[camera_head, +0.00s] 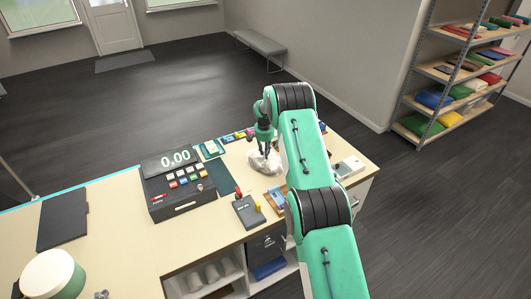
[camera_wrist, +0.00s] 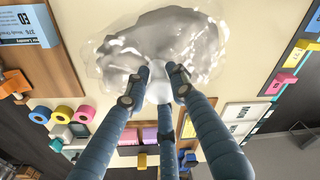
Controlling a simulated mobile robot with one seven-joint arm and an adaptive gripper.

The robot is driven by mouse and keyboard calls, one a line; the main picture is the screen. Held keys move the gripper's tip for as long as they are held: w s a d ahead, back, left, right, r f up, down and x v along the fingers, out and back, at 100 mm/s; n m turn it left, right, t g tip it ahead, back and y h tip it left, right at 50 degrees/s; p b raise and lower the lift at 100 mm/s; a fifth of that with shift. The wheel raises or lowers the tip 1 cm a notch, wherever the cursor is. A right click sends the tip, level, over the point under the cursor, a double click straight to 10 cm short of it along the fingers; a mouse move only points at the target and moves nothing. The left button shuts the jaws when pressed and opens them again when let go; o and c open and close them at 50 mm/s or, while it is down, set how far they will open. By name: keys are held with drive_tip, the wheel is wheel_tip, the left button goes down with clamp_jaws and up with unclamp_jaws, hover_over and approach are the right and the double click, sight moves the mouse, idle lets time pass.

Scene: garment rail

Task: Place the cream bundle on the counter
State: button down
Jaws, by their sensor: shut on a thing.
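The cream bundle (camera_head: 265,162) is a pale, crumpled, shiny plastic-wrapped lump. In the head view it is at the counter's surface, right of the cash register, under my gripper (camera_head: 265,147). In the wrist view the bundle (camera_wrist: 160,45) fills the upper middle, and the fingers of my gripper (camera_wrist: 158,80) are shut on its gathered near end. The counter (camera_head: 135,225) has a pale wood top. The bundle appears low at the counter top; I cannot tell whether it rests on it. My arm hides the counter to its right.
A cash register (camera_head: 178,185) reading 0.00 stands left of the bundle. A card terminal (camera_head: 248,211) lies in front, and a white device (camera_head: 348,167) is to the right. Small colourful items line the back edge. A black folder (camera_head: 63,218) and a round cream-topped container (camera_head: 52,274) are at left.

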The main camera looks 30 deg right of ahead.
drive_tip(key=c, duration=1.5)
unclamp_jaws()
drive_tip(key=shift+o, duration=0.2)
drive_tip(key=shift+r, duration=0.1)
wheel_tip(320, 180, up, 12)
drive_tip(key=b, duration=0.1)
drive_tip(key=shift+s+a+b, duration=0.35)
drive_tip(key=shift+s+a, duration=0.1)
